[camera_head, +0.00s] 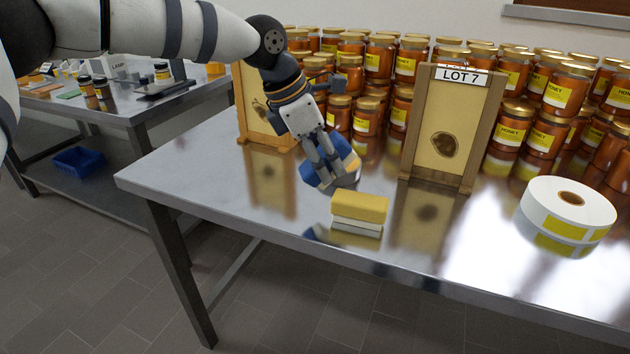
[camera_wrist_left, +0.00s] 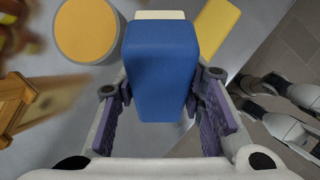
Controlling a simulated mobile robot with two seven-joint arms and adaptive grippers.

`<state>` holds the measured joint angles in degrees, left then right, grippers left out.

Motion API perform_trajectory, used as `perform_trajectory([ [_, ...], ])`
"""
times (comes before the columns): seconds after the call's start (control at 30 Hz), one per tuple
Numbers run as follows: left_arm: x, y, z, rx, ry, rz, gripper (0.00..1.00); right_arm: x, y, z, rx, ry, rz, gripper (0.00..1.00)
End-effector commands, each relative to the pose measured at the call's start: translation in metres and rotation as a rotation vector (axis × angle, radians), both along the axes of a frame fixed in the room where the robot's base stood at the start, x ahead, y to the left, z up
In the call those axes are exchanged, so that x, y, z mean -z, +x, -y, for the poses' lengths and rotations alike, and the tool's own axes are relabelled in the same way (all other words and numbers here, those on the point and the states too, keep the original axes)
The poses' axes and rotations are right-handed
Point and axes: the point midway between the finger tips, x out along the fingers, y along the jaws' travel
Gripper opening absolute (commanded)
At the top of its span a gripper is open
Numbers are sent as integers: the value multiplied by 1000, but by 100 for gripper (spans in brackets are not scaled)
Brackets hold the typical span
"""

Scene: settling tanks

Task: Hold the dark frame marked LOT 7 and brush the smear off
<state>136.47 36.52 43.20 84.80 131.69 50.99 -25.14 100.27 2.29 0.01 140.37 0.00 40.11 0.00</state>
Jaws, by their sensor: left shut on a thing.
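The dark wooden frame marked LOT 7 (camera_head: 408,150) stands upright on the steel table. Its pale yellow panel carries a dark brown smear (camera_head: 444,145) below the middle. My left gripper (camera_head: 328,172) is to the left of this frame, apart from it, pointing down near the tabletop. It is shut on a blue block with a pale end (camera_wrist_left: 160,65), which fills the space between its fingers in the left wrist view. In the head view the fingers partly cover that block. My right gripper is in neither view.
A lighter wooden frame (camera_head: 242,125) stands left of the gripper. A yellow block with a white base (camera_head: 360,207) lies in front, near the table edge. A yellow-topped round thing (camera_wrist_left: 87,28) is beside the gripper. A label roll (camera_head: 568,208) lies right; honey jars (camera_head: 510,120) crowd the back.

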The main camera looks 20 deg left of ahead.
Motion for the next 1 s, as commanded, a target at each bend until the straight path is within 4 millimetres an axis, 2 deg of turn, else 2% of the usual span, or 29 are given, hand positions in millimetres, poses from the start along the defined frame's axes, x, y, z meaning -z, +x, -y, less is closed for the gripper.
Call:
perform_trajectory([
  [0.1, -8, 13, 2, -238, -71, 90, 13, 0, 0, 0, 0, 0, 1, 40],
  [0.2, -12, 23, 5, -396, -110, 159, 13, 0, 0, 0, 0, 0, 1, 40],
  [0.37, -15, 35, 21, -573, -158, 267, 14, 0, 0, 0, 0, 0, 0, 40],
  [0.47, -12, 41, 41, -644, -181, 338, 14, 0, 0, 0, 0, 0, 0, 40],
  [0.57, -8, 46, 72, -708, -209, 428, 14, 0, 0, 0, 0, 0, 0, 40],
  [0.7, 1, 51, 130, -768, -259, 576, 14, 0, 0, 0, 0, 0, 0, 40],
  [0.8, 8, 51, 162, -779, -290, 639, 14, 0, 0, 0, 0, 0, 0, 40],
  [0.9, 12, 48, 182, -778, -311, 674, 14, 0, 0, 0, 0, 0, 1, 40],
  [1.0, 14, 48, 191, -777, -322, 689, 14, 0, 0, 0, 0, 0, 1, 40],
])
